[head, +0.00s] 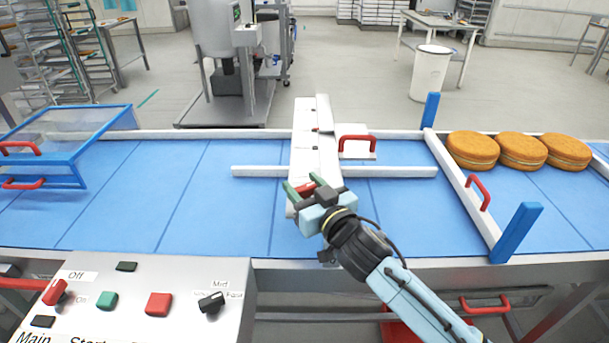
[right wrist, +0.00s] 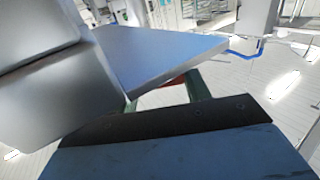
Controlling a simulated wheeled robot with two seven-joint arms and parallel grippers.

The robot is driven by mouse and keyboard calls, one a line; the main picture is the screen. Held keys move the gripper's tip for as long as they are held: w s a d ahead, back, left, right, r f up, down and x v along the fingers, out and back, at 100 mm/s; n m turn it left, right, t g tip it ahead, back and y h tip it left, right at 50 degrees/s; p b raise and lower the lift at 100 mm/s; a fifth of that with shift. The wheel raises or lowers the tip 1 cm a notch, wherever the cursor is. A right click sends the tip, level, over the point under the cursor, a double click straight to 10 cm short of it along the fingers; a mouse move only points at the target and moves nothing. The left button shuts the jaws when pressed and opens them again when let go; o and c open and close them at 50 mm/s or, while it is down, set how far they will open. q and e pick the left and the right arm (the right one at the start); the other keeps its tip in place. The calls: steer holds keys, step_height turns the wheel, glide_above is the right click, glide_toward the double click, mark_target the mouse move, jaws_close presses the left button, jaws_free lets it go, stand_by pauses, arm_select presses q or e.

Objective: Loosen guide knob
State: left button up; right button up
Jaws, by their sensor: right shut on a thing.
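The red guide knob (head: 306,190) sits at the near end of the white guide bracket (head: 316,150) that spans the blue conveyor (head: 225,215). My right gripper (head: 303,187) is at this knob, with one green fingertip on each side of it, shut on it. In the right wrist view a bit of red knob (right wrist: 177,81) shows between the green fingers (right wrist: 163,96); most of it is hidden behind the gripper body. White guide rails (head: 265,171) run left and right from the bracket. My left gripper is not in view.
A red handle (head: 357,139) stands on a white plate right of the bracket. A white gate bar (head: 463,190) with blue posts holds back several filled rounds (head: 521,150). A clear blue-framed cover (head: 65,140) is at left. The control panel (head: 135,300) is at front left.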

steer(key=n+y, duration=0.1)
steer(key=g+y+p, duration=0.1)
steer(key=n+g+y+p, duration=0.1)
steer(key=shift+w+d+r+n, duration=0.15)
steer(key=shift+r+n, duration=0.1)
steer(key=shift+n, duration=0.05)
steer(key=shift+f+n+g+y+p, duration=0.1)
steer(key=shift+n+g+y+p, duration=0.4)
steer(key=shift+n+g+y, duration=0.55)
steer(key=shift+o, duration=0.2)
steer(key=shift+g, duration=0.35)
steer(key=o, duration=1)
steer(key=shift+f, duration=0.1)
steer(key=shift+c, duration=0.2)
steer(key=v, duration=1.3)
steer(key=shift+b, duration=0.45)
steer(key=shift+f, duration=0.15)
